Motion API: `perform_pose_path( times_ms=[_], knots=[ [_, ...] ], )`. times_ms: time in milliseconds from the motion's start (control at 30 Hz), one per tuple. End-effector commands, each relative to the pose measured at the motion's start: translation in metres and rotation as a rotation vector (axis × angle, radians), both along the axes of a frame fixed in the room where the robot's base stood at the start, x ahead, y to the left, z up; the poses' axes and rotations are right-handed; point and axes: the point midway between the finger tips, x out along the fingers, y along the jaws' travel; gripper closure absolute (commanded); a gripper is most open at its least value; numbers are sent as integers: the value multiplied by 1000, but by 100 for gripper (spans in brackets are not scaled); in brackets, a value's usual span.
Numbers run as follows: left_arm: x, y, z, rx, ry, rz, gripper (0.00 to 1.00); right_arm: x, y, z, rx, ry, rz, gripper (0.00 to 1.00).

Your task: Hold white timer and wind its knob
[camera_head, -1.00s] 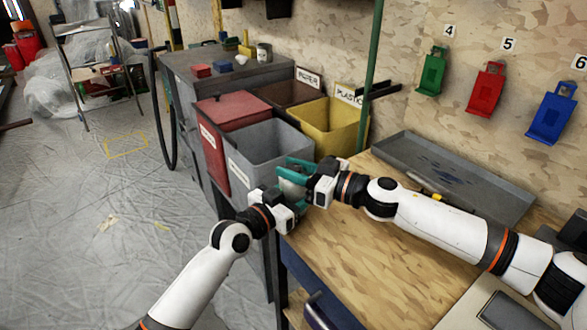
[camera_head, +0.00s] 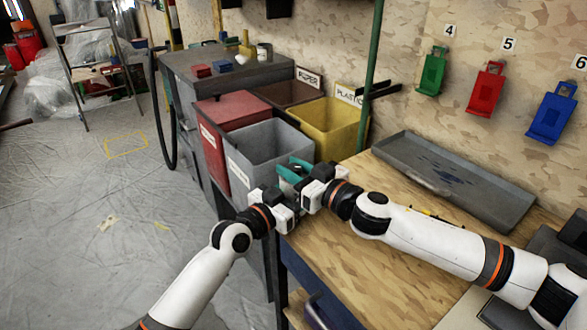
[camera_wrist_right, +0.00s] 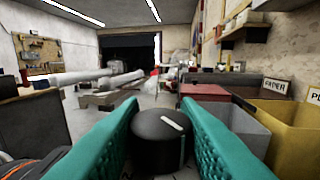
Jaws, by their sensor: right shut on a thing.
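A dark round knob with a white mark (camera_wrist_right: 160,128) sits between the teal finger pads of my right gripper (camera_wrist_right: 160,108) in the right wrist view. The right gripper is shut on this knob. In the head view the right gripper (camera_head: 293,172) is at the near left corner of the workbench, with teal showing on its fingers. My left gripper (camera_head: 275,196) is close beside it, just below and left. Its fingers are hidden, so I cannot tell its grip. The timer's white body cannot be made out between the two grippers.
A grey bin (camera_head: 268,148), a red bin (camera_head: 212,150) and a yellow bin (camera_head: 330,128) stand just behind the grippers. A grey metal tray (camera_head: 495,205) lies at the back of the wooden workbench (camera_head: 335,258). Open sheeted floor (camera_head: 90,255) lies left.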

Motion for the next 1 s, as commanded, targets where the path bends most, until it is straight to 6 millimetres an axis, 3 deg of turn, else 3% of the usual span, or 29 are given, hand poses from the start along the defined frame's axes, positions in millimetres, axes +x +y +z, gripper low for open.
perform_pose_path(
  times_ms=[33, 67, 167, 567, 1000],
  knots=[
    [0, 0, -1, 1, 0, 1, 72, 1, -1, 1, 0, -1, -2, 93],
    [0, 0, -1, 1, 0, 1, 72, 1, -1, 1, 0, -1, -2, 66],
    [0, 0, -1, 1, 0, 1, 72, 1, -1, 0, 0, -1, -1, 49],
    [0, 1, 0, 2, -1, 1, 72, -5, -6, 0, 1, 1, 0, 48],
    [0, 0, -1, 1, 0, 1, 72, -66, -68, -1, -1, 2, -2, 48]
  ],
)
